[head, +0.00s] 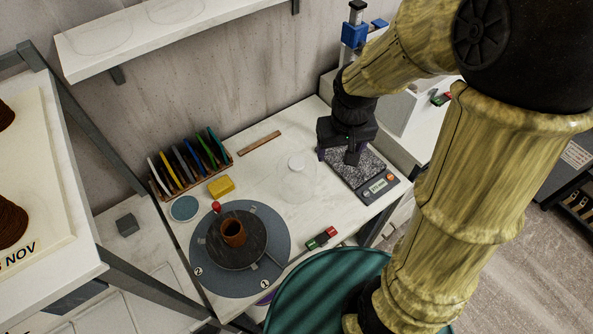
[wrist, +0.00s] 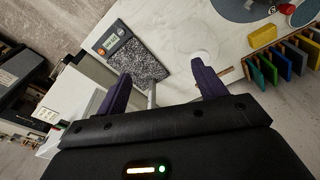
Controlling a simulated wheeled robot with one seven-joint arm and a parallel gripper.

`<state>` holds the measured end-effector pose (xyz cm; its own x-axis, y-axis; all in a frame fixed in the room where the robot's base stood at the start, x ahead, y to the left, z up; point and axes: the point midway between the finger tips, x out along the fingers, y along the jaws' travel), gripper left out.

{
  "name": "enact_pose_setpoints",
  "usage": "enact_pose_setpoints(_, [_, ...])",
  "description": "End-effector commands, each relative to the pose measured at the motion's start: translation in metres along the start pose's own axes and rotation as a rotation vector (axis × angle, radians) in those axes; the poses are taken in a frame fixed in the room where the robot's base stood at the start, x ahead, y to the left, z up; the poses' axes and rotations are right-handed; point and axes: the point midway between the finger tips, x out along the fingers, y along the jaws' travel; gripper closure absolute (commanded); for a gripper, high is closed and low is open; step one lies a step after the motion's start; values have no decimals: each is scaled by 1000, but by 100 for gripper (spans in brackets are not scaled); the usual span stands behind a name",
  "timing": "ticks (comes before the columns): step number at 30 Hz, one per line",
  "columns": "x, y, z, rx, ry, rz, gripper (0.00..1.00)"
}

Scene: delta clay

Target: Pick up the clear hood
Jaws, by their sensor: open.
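The clear hood (head: 296,183) is a see-through round cover with a white disc-like top, standing on the white bench left of the scale. In the wrist view it shows faintly as a pale round shape (wrist: 203,54) near the tip of the right finger; its outline is hard to make out. My gripper (head: 346,156) is above the back part of the speckled scale, to the right of the hood and apart from it. In the wrist view my gripper (wrist: 161,75) has its two purple fingers spread with nothing held between them.
The scale (head: 380,189) has a dark front with a lit display. A grey turntable (head: 276,226) holding a brown pot (head: 233,233) stands at the front left. A rack of coloured tiles (head: 187,165), a yellow sponge-like block (head: 221,187) and a red-green item (head: 322,238) lie around the hood.

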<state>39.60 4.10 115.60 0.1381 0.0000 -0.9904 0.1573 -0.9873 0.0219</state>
Motion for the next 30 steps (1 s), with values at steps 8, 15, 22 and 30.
enact_pose_setpoints(8, [-20,-67,-81,-205,-116,-32,30])
enact_pose_setpoints(15, [-22,-82,-95,-239,-135,-39,30])
enact_pose_setpoints(22, [-21,-81,-94,-238,-134,-38,30])
enact_pose_setpoints(30, [8,-82,-89,-239,-139,-39,30])
